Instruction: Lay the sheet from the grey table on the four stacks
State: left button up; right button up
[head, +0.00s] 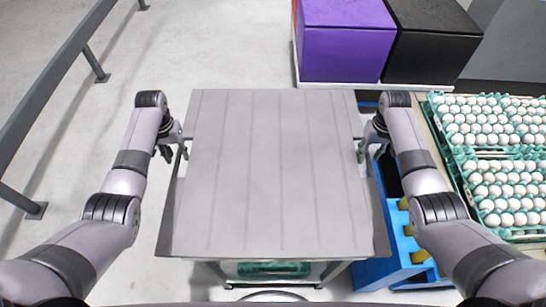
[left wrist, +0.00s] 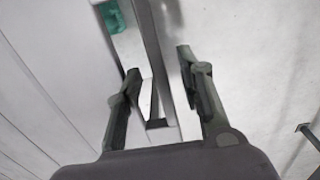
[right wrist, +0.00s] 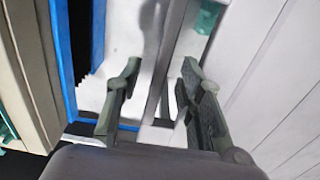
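The flat grey sheet (head: 275,170) with faint lengthwise grooves lies over the grey table (head: 166,235), whose rim shows at the left and right. My left gripper (head: 172,150) is at the sheet's left edge. In the left wrist view its fingers (left wrist: 160,78) are apart, with the sheet (left wrist: 45,80) to their left. My right gripper (head: 371,150) is at the right edge. In the right wrist view its fingers (right wrist: 158,85) are apart, with the sheet (right wrist: 265,75) to their right. Stacks of green egg trays (head: 466,153) with white eggs stand at the right.
A blue frame (head: 385,270) with yellow parts stands between the table and the stacks. A purple box (head: 342,50) and a black box (head: 430,45) sit on a pallet behind. A grey rail (head: 50,80) runs along the left, with bare floor between it and the table.

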pick_arm(q)
jog(key=shift+c, duration=0.4)
pick_arm(e)
jog(key=shift+c, duration=0.4)
pick_arm(q)
grip_shut()
pick_arm(e)
grip_shut()
